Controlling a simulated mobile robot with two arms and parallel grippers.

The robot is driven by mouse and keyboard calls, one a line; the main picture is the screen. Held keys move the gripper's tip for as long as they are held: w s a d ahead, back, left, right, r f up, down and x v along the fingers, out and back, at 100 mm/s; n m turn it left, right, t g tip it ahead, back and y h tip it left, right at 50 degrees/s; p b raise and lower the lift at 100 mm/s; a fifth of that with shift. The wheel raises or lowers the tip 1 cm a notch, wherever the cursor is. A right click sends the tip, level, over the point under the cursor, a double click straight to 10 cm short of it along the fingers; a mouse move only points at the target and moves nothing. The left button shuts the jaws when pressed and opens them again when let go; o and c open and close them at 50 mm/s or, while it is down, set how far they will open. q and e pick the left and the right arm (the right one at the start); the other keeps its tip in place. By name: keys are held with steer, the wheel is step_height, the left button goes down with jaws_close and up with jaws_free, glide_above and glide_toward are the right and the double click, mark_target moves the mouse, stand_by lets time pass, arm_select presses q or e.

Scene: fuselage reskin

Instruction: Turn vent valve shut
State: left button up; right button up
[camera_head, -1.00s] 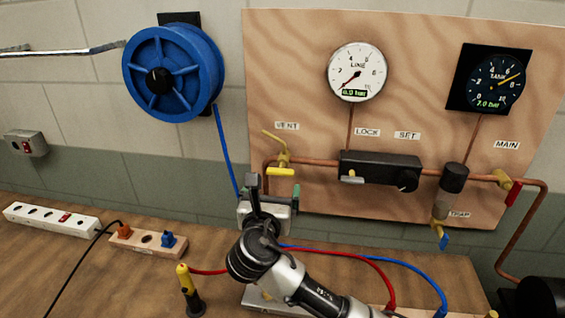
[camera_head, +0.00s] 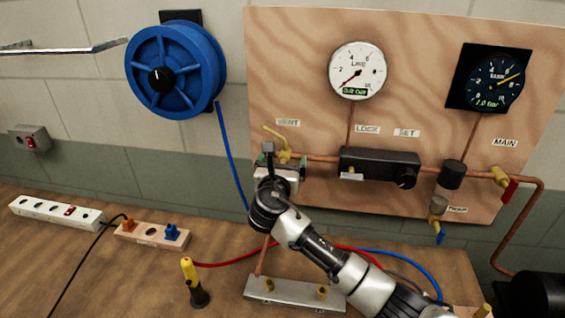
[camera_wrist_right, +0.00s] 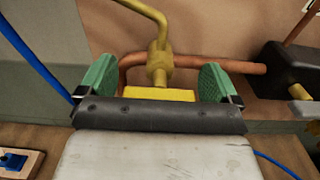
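The vent valve (camera_head: 283,150) is a yellow fitting on the copper pipe, under the VENT label (camera_head: 288,122) on the wooden board. In the right wrist view the yellow valve body (camera_wrist_right: 159,62) is upright, with a bent yellow tube on top and a flat yellow handle (camera_wrist_right: 160,94) below. My right gripper (camera_head: 282,161) is in front of the valve. In the wrist view its green fingertips (camera_wrist_right: 157,82) are apart, one on each side of the yellow handle, with visible gaps. In the head view the gripper hides the handle. My left gripper is not in view.
The LINE gauge (camera_head: 357,71) reads about 0 bar and the TANK gauge (camera_head: 494,82) about 7 bar. A black regulator (camera_head: 380,167) sits right of the valve. A blue hose reel (camera_head: 175,70) hangs left, its hose running down beside the gripper. A yellow-black tool (camera_head: 194,284) stands on the bench.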

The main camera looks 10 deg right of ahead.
steer(key=c, duration=0.9)
steer(key=shift+m, duration=0.3)
steer(key=m+b, duration=0.1)
steer(key=m, duration=0.2)
steer(key=shift+f+m, duration=0.1)
steer(key=shift+m, duration=0.3)
steer(key=m+b, duration=0.2)
steer(key=m, duration=0.2)
steer(key=shift+d+f+m+b, duration=0.1)
steer(key=shift+d+m+b, duration=0.05)
steer(key=shift+m+b, duration=0.15)
steer(key=m+b, duration=0.3)
steer(key=m, duration=0.2)
steer(key=shift+s+f, duration=0.1)
steer(key=shift+m+b, duration=1)
steer(key=shift+m, duration=1.1)
steer(key=o, duration=0.9)
